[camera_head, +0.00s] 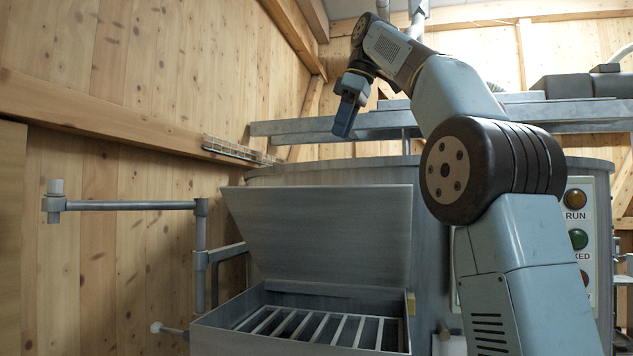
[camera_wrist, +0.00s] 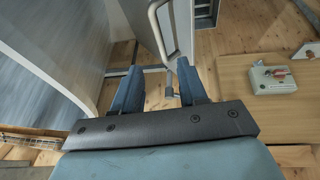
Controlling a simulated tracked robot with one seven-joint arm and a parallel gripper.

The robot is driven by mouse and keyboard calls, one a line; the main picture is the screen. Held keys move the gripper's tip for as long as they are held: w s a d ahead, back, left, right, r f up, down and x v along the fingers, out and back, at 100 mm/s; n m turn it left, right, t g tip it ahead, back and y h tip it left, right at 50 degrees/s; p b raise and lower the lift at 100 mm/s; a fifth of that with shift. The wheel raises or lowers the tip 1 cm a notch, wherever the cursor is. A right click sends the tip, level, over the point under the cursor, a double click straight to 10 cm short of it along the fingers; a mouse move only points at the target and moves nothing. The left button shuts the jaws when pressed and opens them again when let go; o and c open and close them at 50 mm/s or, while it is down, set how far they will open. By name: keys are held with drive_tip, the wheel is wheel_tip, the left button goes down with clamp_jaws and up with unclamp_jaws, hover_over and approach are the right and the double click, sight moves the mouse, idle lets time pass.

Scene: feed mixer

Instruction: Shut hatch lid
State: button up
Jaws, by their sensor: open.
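The hatch lid (camera_head: 325,235) is a flat grey metal panel in the head view. It stands raised, tilted up from the back of the open hatch box (camera_head: 290,342) on the mixer. Several parallel bars form a grate (camera_head: 315,325) inside the opening. My gripper (camera_head: 344,125) is above the lid's upper edge in the picture, apart from it, with its fingers pointing down. In the wrist view my gripper (camera_wrist: 158,85) is open, with two blue fingers spread and nothing held between them. I cannot tell for certain which surface in the wrist view is the lid.
A grey pipe arm (camera_head: 130,205) stands left of the hatch, near the wooden wall (camera_head: 110,130). Grey beams (camera_head: 370,122) run above the mixer. A button panel (camera_head: 579,240) is at right. The wrist view shows a wooden table (camera_wrist: 275,115) with a small control box (camera_wrist: 272,80).

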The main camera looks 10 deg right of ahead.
drive_tip(key=shift+n, duration=0.3)
drive_tip(key=x, duration=1.3)
drive_tip(key=shift+w+a+f, duration=0.15)
drive_tip(key=shift+w+a, duration=0.05)
drive_tip(key=shift+w, duration=0.15)
clamp_jaws()
idle(0.4)
